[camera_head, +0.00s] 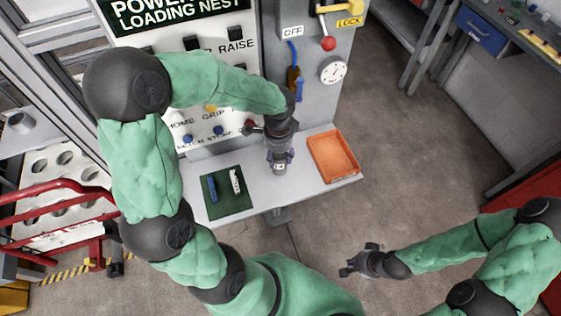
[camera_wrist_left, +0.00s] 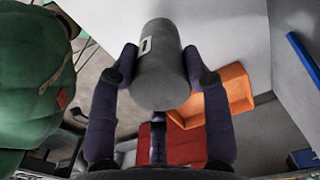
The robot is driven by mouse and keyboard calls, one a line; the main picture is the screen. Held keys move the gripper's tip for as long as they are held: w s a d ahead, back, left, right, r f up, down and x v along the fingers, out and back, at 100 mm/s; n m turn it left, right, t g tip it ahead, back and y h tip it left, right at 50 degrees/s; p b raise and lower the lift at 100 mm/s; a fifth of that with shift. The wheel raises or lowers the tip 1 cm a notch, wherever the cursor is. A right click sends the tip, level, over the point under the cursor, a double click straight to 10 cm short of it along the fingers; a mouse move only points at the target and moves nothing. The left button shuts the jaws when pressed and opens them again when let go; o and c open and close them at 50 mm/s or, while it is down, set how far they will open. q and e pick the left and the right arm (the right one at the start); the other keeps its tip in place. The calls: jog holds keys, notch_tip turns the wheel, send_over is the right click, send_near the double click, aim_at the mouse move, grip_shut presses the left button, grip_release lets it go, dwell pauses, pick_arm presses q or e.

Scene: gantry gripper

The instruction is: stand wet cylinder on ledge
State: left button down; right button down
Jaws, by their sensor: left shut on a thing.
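The grey cylinder (camera_wrist_left: 160,65) with a small pale label is held between the two fingers of my left gripper (camera_wrist_left: 158,75) in the left wrist view. In the head view my left gripper (camera_head: 280,156) is over the light grey ledge (camera_head: 295,192), between the green mat and the orange tray. The cylinder (camera_head: 279,168) shows only in part there. I cannot tell whether its end touches the ledge, nor see any wetness. My right gripper (camera_head: 360,262) is empty, fingers apart, over the floor in front of the ledge.
An orange tray (camera_head: 333,156) sits at the ledge's right end. A green mat (camera_head: 228,206) with a blue and a white item lies on the left. Behind stands the panel (camera_head: 220,75) with knobs and switches. A red rail (camera_head: 55,190) stands at far left.

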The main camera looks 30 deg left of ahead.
pick_arm(q)
jog(key=shift+w+d+f, duration=0.1)
jog(key=shift+w+f, duration=0.1)
jog(key=shift+f, duration=0.05)
jog(key=shift+w+f+b, duration=0.1)
jog(key=shift+f+b, duration=0.6)
jog(key=shift+f, duration=0.85)
jog(key=shift+f, duration=0.2)
jog(key=c, duration=0.6)
grip_release()
